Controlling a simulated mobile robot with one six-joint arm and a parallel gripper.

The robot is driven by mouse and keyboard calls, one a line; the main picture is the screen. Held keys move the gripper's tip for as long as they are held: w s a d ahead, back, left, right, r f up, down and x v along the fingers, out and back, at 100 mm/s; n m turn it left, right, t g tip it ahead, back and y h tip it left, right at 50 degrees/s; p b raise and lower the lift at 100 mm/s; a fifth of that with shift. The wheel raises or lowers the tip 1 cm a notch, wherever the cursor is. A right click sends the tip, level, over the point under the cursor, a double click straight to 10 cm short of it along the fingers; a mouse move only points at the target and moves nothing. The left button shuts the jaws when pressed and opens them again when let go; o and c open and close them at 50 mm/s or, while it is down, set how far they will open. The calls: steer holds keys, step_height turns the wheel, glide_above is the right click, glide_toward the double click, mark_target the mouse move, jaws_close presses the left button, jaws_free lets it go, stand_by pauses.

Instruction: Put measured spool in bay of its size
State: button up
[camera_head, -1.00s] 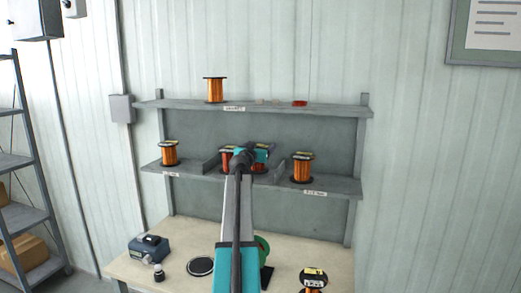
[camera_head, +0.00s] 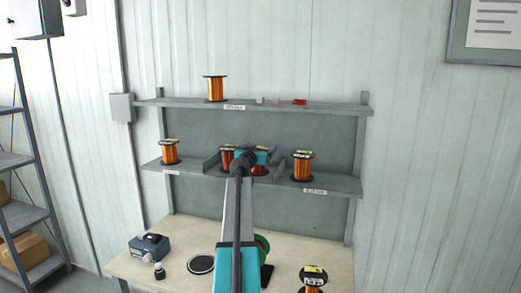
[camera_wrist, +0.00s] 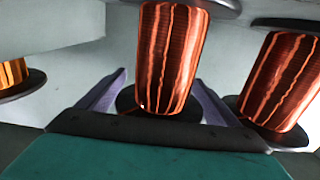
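My gripper (camera_head: 250,158) is at the middle bay of the lower shelf (camera_head: 345,187). In the wrist view its two purple fingers (camera_wrist: 164,92) stand apart on either side of a copper-wound spool (camera_wrist: 168,58). A gap shows between the left finger and the winding, so the gripper looks open around it. The spool looks upright; its dark lower flange is partly hidden behind my gripper. A second copper spool (camera_wrist: 280,80) is close to the right, in the same bay. In the head view my gripper partly covers both spools. The left bay holds one spool (camera_head: 169,152), the right bay another (camera_head: 302,166).
Low dividers (camera_head: 211,162) separate the bays. The upper shelf (camera_head: 335,108) carries a tall spool (camera_head: 215,88) and small items. On the bench (camera_head: 190,237) are a blue device (camera_head: 149,246), a black-rimmed disc (camera_head: 201,264) and a labelled spool (camera_head: 313,274). A rack (camera_head: 28,212) stands left.

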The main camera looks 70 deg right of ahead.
steer(key=shift+r, duration=0.15)
steer(key=shift+a, duration=0.65)
steer(key=a+b, duration=0.3)
steer(key=a, duration=0.7)
steer(key=shift+s+a, duration=0.35)
steer(key=shift+a, duration=0.05)
